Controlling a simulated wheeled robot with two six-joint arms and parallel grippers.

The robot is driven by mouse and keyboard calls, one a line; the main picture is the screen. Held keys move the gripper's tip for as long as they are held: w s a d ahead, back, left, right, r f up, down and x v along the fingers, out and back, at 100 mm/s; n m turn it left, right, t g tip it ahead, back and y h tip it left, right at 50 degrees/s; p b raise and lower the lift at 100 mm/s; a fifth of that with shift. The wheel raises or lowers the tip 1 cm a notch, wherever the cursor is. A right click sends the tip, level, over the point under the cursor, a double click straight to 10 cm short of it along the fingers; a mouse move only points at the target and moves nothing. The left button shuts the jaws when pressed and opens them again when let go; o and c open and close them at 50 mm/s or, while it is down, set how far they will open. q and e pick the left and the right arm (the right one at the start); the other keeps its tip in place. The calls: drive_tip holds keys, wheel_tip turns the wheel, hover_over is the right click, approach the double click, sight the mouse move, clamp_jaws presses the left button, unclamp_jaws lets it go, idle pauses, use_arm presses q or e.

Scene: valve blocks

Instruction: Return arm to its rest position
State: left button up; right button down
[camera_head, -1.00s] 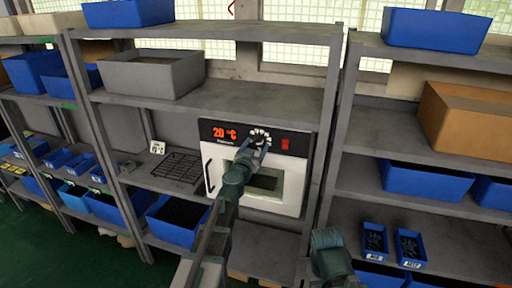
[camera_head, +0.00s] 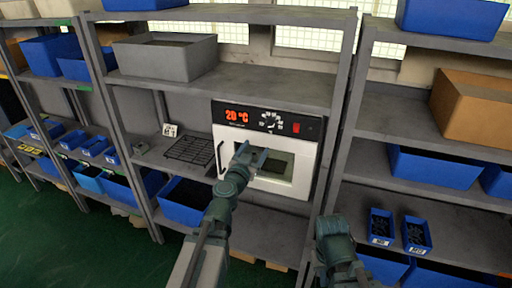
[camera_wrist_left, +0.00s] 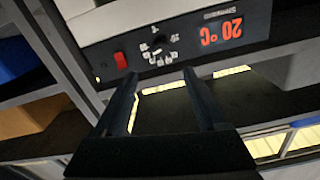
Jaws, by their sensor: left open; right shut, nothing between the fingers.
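My left gripper (camera_head: 250,156) is open and empty in front of the oven (camera_head: 300,165), below its control panel. The oven is white with a black panel, a red 20 °C display (camera_head: 237,116), a round dial (camera_head: 271,120) and a red switch (camera_head: 296,127). In the left wrist view the open fingers (camera_wrist_left: 162,88) are apart, with the dial (camera_wrist_left: 160,48) beyond their tips and nothing between them. My right arm (camera_head: 335,245) shows at the bottom right; its fingers are not visible.
The oven stands on a grey shelf beside a black wire rack (camera_head: 190,149). A grey bin (camera_head: 165,60) is on the shelf above. Blue bins (camera_head: 433,167) and a cardboard box (camera_head: 472,105) fill the right shelves. Grey posts (camera_head: 338,110) flank the oven.

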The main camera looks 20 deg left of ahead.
use_arm(q)
drive_tip(key=s+d+f+m+g+h, duration=0.3)
drive_tip(key=s+d+f+g+h, duration=0.3)
drive_tip(key=d+f+g, duration=0.55)
drive_tip(key=s+a+f+n+g+y, duration=0.3)
drive_tip(key=s+f+y, duration=0.15)
drive_tip(key=s, duration=0.25)
drive_tip(key=s+a+f+n+g+y, duration=0.3)
drive_tip(key=s+f, duration=0.3)
drive_tip(key=s+d+m, duration=0.4)
drive_tip(key=s+d, duration=0.2)
drive_tip(key=d, duration=0.4)
drive_tip(key=shift+d+g+y, duration=0.4)
drive_tip(key=shift+g+y, duration=0.05)
